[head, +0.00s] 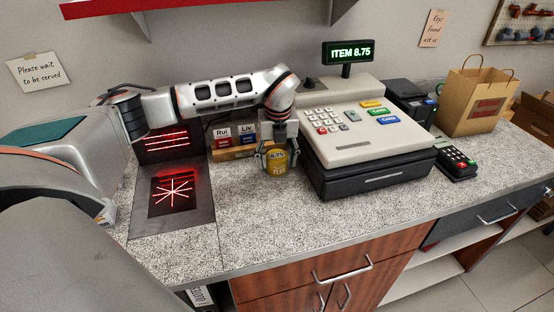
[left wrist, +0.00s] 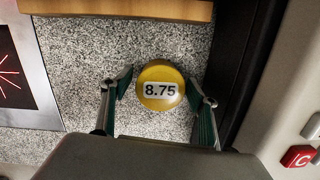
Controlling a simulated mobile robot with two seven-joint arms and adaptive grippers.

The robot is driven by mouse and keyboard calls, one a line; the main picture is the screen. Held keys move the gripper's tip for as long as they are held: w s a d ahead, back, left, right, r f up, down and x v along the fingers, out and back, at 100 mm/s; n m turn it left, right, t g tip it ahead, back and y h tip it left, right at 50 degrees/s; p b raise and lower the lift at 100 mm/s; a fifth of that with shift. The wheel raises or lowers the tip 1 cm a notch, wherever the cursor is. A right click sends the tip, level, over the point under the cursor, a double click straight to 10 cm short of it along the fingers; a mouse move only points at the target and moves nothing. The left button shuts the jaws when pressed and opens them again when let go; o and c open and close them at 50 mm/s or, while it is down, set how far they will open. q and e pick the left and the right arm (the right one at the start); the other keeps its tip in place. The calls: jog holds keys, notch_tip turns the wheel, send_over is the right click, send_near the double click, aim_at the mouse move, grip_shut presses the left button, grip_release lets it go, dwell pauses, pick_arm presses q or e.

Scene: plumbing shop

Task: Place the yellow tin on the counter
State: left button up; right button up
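The yellow tin (head: 277,162) is upright on the speckled counter (head: 240,205), just left of the cash register. My left gripper (head: 277,158) points down over it, with one finger on each side. In the left wrist view the tin's round lid (left wrist: 160,71) shows the label 8.75. There the fingers of my left gripper (left wrist: 160,88) stand at either side of the tin, with what looks like a narrow gap at each, so it appears open. My right gripper is not in view.
The cash register (head: 368,145) stands close on the tin's right. A small wooden rack (head: 233,153) with packets is behind left. A scanner plate (head: 198,215) with red lines lies to the left. The counter in front of the tin is clear.

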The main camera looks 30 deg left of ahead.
aim_at(278, 159)
pick_arm(q)
jog(key=shift+r, duration=0.1)
notch_tip(278, 159, up, 12)
jog(key=s+d+b, duration=0.1)
dwell(0.4)
jog(key=shift+s, duration=0.1)
dwell(0.4)
